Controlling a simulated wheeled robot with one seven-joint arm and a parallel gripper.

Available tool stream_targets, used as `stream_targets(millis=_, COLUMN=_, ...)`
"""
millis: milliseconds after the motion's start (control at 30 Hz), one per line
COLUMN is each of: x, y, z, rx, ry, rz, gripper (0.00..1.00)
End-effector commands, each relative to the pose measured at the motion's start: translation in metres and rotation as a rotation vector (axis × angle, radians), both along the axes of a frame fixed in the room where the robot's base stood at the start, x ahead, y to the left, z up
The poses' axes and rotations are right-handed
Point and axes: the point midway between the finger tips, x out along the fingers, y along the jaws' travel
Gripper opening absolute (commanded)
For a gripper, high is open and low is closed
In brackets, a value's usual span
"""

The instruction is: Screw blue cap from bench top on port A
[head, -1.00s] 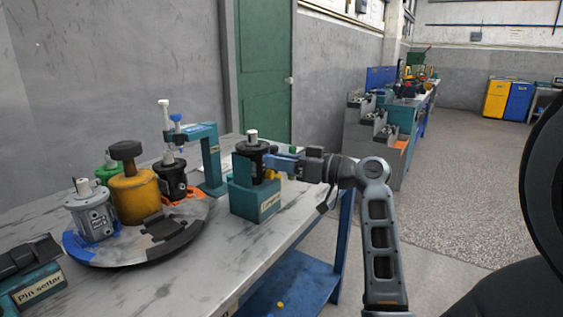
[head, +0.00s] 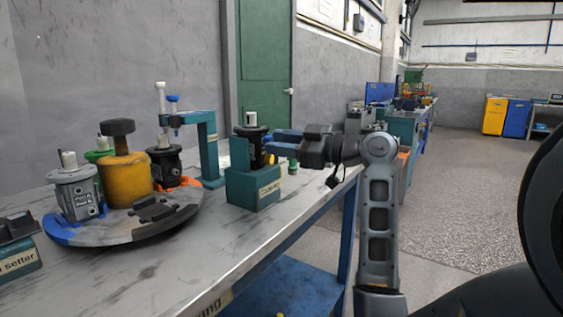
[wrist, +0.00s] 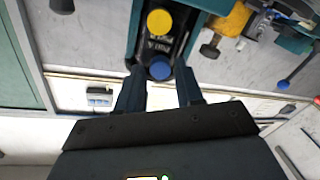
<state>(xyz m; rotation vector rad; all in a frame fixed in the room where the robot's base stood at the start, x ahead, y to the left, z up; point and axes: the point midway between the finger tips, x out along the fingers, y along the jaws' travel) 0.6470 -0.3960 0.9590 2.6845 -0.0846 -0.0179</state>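A black motor (head: 251,146) stands upright in a teal holder (head: 252,190) on the bench. The wrist view shows its side (wrist: 166,45) with a yellow cap (wrist: 160,22) and a blue cap (wrist: 160,67), one beyond the other. A port label lies between the caps, too small to read surely. My gripper (wrist: 160,82) is at the motor's right side in the head view (head: 272,141). Its fingers stand apart on either side of the blue cap, with a visible gap at each side. The blue cap appears seated on the motor; its thread is hidden.
A round turntable (head: 130,235) at the left carries a yellow cylinder (head: 124,180) and several motors. A teal press frame (head: 208,150) stands left of the holder. A small green object (head: 293,166) is on the bench behind my gripper. The front bench top (head: 190,265) is clear.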

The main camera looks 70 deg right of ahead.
Motion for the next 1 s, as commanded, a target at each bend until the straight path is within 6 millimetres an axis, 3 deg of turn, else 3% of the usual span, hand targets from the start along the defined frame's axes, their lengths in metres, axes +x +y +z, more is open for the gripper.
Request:
stream_targets(millis=33, x=-0.0002, y=-0.0001, z=-0.0071, rx=-0.048, ry=0.002, rz=-0.001, gripper=0.36)
stream_targets(millis=300, x=-0.0001, y=0.0002, z=-0.0030, rx=-0.263, ry=0.016, rz=0.000, gripper=0.36)
stream_targets(millis=1000, x=0.0002, y=0.0003, z=-0.0004, rx=-0.281, ry=0.018, rz=0.001, gripper=0.36)
